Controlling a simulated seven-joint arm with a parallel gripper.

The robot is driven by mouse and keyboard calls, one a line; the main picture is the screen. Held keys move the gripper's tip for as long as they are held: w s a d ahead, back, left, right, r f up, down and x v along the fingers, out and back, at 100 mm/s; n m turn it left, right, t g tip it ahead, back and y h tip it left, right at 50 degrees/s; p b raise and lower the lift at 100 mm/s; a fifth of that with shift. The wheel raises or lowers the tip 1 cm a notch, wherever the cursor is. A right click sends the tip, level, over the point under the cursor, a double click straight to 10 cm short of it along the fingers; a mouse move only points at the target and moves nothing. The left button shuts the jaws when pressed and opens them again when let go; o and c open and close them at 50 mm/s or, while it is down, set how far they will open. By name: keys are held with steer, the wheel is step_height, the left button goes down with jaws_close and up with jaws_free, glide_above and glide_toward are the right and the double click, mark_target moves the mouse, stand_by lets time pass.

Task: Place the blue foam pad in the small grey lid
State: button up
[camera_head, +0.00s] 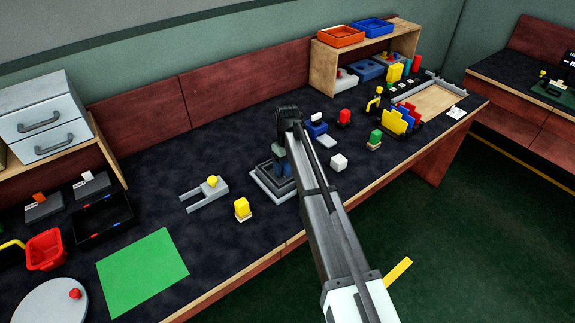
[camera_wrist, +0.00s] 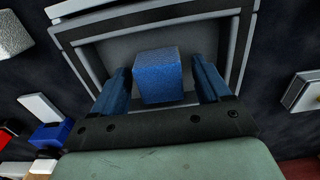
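The blue foam pad (camera_wrist: 158,74) looks like a block in the wrist view, between my gripper's two fingers. It appears over or within the small grey lid (camera_wrist: 235,45), a square shape with a raised rim; I cannot tell whether the pad touches its floor. My gripper (camera_wrist: 162,78) has its fingers spread to either side of the pad. A gap shows at the right finger, and the left finger is very close to the pad. In the head view my gripper (camera_head: 281,165) points down over the grey lid (camera_head: 262,188), and the arm hides part of it.
A grey fork-shaped piece with a yellow knob (camera_head: 212,183) and a yellow block (camera_head: 242,208) stand to the left. A green mat (camera_head: 142,272) lies at the front left.

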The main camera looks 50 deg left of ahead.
mark_target(288, 164)
step_height(288, 164, up, 12)
steer(key=shift+r, duration=0.15)
stand_by(0.7)
stand_by(0.5)
